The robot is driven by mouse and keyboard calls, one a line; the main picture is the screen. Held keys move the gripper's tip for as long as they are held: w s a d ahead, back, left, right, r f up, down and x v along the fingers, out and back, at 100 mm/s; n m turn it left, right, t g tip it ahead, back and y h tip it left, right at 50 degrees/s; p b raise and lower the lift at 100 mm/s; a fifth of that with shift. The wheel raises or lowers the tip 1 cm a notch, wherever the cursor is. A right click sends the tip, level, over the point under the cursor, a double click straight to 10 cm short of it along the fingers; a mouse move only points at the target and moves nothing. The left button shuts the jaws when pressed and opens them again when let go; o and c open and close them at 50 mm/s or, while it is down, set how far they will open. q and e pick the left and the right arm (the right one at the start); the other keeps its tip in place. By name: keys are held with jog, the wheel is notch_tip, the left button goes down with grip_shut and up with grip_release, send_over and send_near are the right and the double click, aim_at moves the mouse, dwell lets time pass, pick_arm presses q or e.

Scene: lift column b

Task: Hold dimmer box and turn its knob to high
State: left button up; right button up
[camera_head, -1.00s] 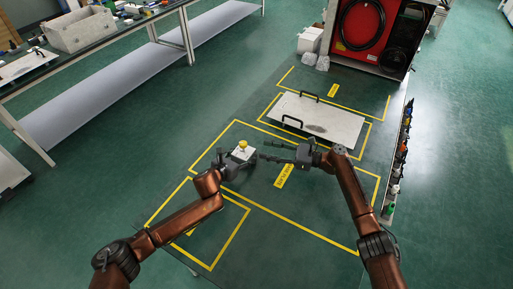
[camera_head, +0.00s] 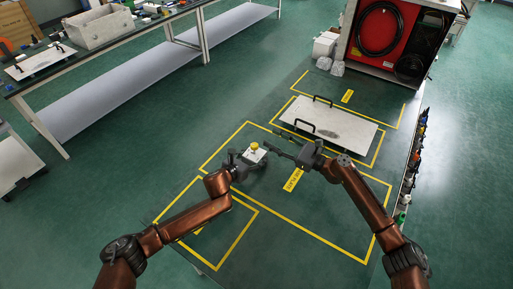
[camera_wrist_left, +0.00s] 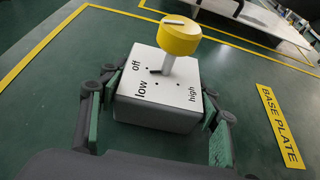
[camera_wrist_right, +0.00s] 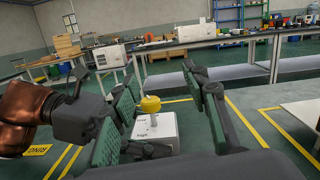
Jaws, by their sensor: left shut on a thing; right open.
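The dimmer box (camera_wrist_left: 160,110) is white with a grey lower body and the words off, low and high on top. Its yellow knob (camera_wrist_left: 180,37) stands on a pale stem; a white mark on its top points left in the left wrist view. My left gripper (camera_head: 250,162) is shut on the box, with green-padded fingers at its sides. My right gripper (camera_head: 273,141) is open, to the right of the knob (camera_head: 254,146) and apart from it. In the right wrist view the knob (camera_wrist_right: 150,104) appears between the spread fingers, beyond them.
Yellow outlines and a BASE PLATE label (camera_head: 293,180) mark the dark green work surface. A pale plate with two black handles (camera_head: 340,127) lies beyond my right gripper. A red-fronted cabinet (camera_head: 386,38) stands at the back. Bottles (camera_head: 412,160) line the right edge.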

aim_at(254, 147)
jog(key=s+f+m+t+h, duration=0.1)
jog(key=s+f+m+h, duration=0.1)
jog(key=s+a+f+m+t+h, duration=0.1)
jog(key=s+f+m+t+h, duration=0.1)
jog(key=s, duration=0.1)
jog(key=s+f+m+t+h, duration=0.1)
jog(key=s+f+m, duration=0.1)
jog(key=shift+s+a+f+h, duration=0.1)
jog(key=shift+s+a+h, duration=0.1)
jog(key=shift+s+h, duration=0.15)
jog(key=shift+f+t+h, duration=0.2)
jog(key=shift+t+h, duration=0.05)
jog(key=shift+t, duration=0.05)
jog(key=x, duration=1.1)
jog(key=shift+w+a, duration=0.2)
jog(key=shift+w, duration=0.1)
jog(key=shift+c, duration=0.4)
grip_shut()
